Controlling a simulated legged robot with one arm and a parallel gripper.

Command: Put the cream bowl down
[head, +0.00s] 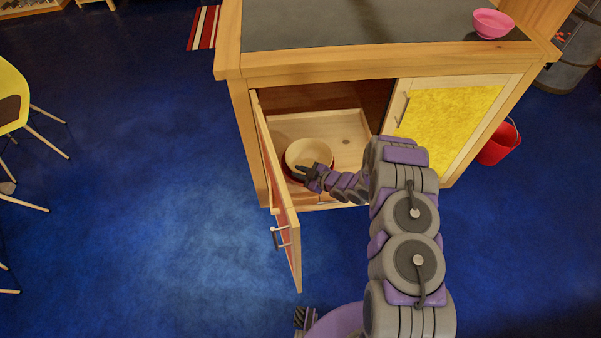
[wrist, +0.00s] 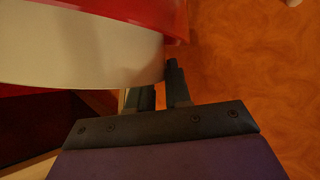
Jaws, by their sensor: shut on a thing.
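The cream bowl (head: 310,151) is inside the open left part of the wooden cabinet, above a pale wooden drawer or shelf (head: 347,121). My gripper (head: 301,171) is shut on the bowl's near side. In the wrist view the bowl's cream wall (wrist: 75,50) is large at upper left, and my gripper's fingers (wrist: 161,88) are at its edge. A red curved surface (wrist: 135,14) adjoins the cream wall; I cannot tell whether it is a separate bowl. The bowl's underside and any contact with the wood below are hidden.
The open cabinet door (head: 276,200) stands close to the left of my gripper. A yellow door (head: 440,118) is shut on the right. A pink bowl (head: 492,23) sits on the dark countertop (head: 370,22). A red bucket (head: 498,145) stands at right.

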